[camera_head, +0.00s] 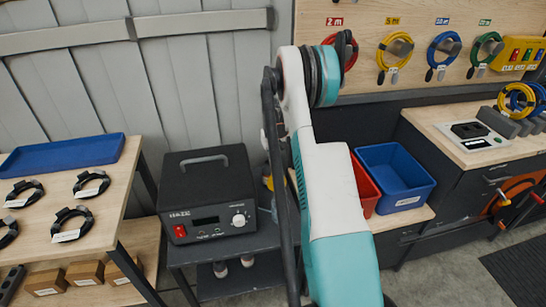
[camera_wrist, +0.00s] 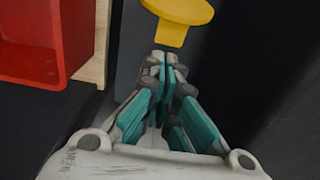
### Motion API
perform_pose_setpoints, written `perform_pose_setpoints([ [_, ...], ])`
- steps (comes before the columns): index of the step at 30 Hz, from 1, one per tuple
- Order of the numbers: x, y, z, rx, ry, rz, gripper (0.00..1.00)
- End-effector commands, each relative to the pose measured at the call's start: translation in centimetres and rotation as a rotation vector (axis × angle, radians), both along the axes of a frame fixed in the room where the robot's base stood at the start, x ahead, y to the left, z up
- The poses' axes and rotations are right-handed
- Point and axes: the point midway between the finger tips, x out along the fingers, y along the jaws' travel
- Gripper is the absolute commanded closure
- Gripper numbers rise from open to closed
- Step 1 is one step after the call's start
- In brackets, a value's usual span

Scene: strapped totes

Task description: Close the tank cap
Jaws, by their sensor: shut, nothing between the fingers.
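A yellow round piece with a short tab (camera_wrist: 180,12), which looks like the tank cap, is at the top of the wrist view and partly cut off by its edge. My gripper (camera_wrist: 164,62) is shut and empty, with its fingertips just below the yellow tab in that view. I cannot tell whether they touch it. In the head view a black machine marked HAZE (camera_head: 208,190) stands on a dark cart, and a small bit of yellow (camera_head: 268,183) shows just right of it, mostly hidden by my arm. My gripper is hidden there. The tank opening is not clearly visible.
A red bin (camera_head: 366,186) and a blue bin (camera_head: 397,178) sit on a shelf right of my arm; the red bin's wall is also close left of my gripper in the wrist view (camera_wrist: 62,45). A wooden table (camera_head: 105,165) with coiled cables stands left.

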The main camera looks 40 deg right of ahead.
Motion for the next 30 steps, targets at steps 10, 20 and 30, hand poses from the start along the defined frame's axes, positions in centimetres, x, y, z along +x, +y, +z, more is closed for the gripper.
perform_pose_setpoints([
  [10, 0.0, 0.0, -2.1, 0.0, -0.001, -0.001, 1.0],
  [20, -0.1, 0.0, -2.0, -0.002, -0.005, -0.001, 1.0],
  [30, -0.4, 0.0, -1.4, -0.033, -0.055, -0.002, 1.0],
])
